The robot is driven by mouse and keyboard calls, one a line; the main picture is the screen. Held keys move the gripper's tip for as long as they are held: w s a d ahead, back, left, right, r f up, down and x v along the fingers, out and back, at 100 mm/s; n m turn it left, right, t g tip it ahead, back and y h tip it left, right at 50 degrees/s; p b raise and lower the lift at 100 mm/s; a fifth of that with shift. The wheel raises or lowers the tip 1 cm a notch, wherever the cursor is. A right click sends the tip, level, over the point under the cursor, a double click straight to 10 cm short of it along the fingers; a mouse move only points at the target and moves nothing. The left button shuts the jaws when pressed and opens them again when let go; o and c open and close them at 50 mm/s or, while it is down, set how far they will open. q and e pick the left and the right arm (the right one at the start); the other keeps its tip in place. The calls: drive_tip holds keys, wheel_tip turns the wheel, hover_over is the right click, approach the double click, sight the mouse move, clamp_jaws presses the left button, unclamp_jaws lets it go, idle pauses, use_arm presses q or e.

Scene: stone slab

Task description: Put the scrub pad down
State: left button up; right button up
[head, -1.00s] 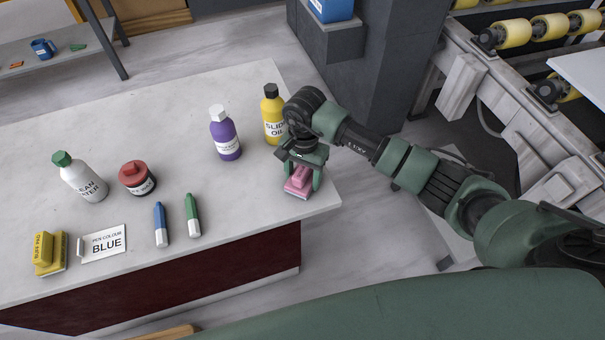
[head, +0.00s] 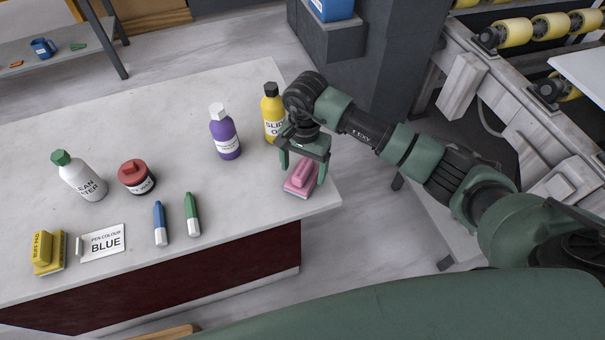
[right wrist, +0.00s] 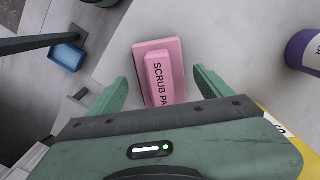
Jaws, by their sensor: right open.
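The pink scrub pad (head: 300,180) lies flat on the stone slab (head: 262,212) near its right front corner. In the right wrist view the scrub pad (right wrist: 163,72) shows its raised handle with lettering, between and beyond the two fingers. My right gripper (head: 304,166) is open and empty just above the pad, its fingers apart from it. The right gripper's fingers also show spread wide in the right wrist view (right wrist: 163,88). My left gripper is not in view.
A yellow bottle (head: 272,115) stands close behind the right gripper, with a purple bottle (head: 225,135) to its left. Blue (head: 160,224) and green (head: 192,215) pens, a sign (head: 104,243), a yellow pad (head: 47,252), a red jar (head: 136,178) and a white bottle (head: 80,177) are further left.

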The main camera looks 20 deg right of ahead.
sight(303, 167)
wheel_tip(303, 167, up, 9)
drive_tip(key=shift+w+d+r+b, duration=0.1)
drive_tip(key=shift+w+b, duration=0.05)
drive_tip(key=shift+b, duration=0.5)
